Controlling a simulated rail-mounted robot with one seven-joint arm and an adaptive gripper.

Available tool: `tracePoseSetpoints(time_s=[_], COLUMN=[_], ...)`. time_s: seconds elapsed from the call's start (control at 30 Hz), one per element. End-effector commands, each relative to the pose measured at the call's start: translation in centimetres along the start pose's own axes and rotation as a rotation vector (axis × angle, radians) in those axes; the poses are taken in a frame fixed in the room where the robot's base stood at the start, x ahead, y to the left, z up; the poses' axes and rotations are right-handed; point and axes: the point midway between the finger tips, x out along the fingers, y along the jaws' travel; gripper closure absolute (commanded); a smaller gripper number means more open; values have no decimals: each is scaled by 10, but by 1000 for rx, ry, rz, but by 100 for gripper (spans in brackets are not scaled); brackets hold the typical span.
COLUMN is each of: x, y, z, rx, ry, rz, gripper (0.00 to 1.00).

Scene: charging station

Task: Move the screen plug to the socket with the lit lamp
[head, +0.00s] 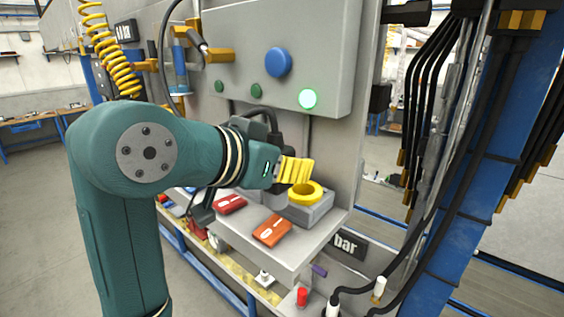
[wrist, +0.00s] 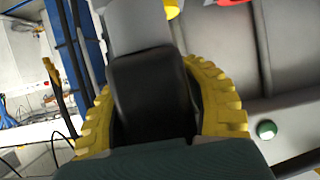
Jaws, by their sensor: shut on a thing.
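My gripper (head: 296,171) is shut on a black plug, mostly hidden behind its yellow fingers in the head view. In the wrist view the black plug body (wrist: 150,90) sits between both fingers, with a grey part (wrist: 137,25) beyond it. The lit green lamp (head: 308,98) is at the panel's lower right. Two unlit green lamps, one middle (head: 256,90) and one left (head: 219,86), are in the same row. A yellow ring (head: 306,193), apparently a socket, tops a grey box just below and right of my fingers. Any other sockets are hidden.
The grey panel (head: 240,45) with a blue button (head: 278,62) stands behind my gripper. Red switches (head: 270,231) lie on the grey shelf (head: 290,252). Black cables (head: 430,80) hang by a blue post (head: 487,150) at right. A yellow coiled hose (head: 110,55) hangs at left.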

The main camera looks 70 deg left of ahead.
Motion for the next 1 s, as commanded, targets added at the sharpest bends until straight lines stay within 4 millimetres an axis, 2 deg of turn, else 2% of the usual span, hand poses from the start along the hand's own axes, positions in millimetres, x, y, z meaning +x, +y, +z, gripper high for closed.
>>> tracePoseSetpoints(time_s=[1.0], x=[61], y=[0], z=[-28], rx=[1], ry=[0], rz=[1], gripper=[100])
